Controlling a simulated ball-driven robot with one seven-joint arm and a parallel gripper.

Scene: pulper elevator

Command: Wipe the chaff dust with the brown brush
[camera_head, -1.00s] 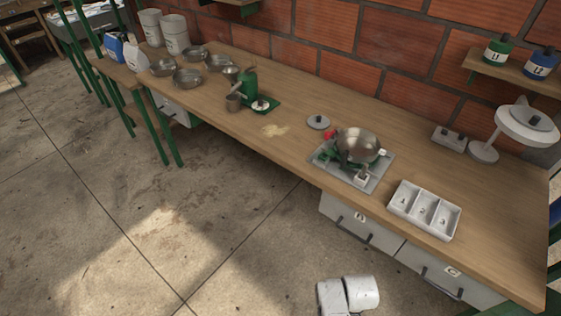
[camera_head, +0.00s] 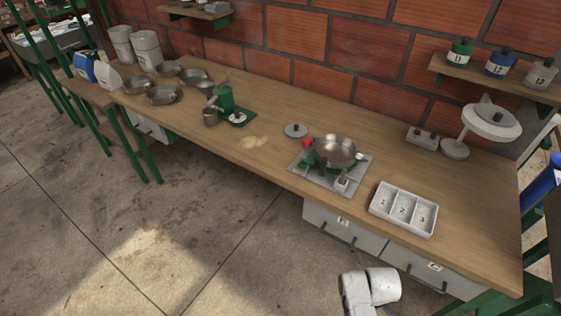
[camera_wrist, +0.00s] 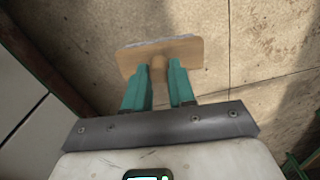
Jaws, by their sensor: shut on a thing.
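In the wrist view my gripper (camera_wrist: 160,88) is shut on the handle of the brown brush (camera_wrist: 185,52). The brush has a flat tan head with a pale strip along its far edge, and it is held over the floor. The chaff dust (camera_head: 254,142) is a pale yellowish patch on the wooden bench top, left of the metal lid and right of the green machine. In the head view only white parts of my arm show at the bottom; the gripper and brush are out of that view.
Several metal bowls (camera_head: 162,95) are at the left. Floor in front is open.

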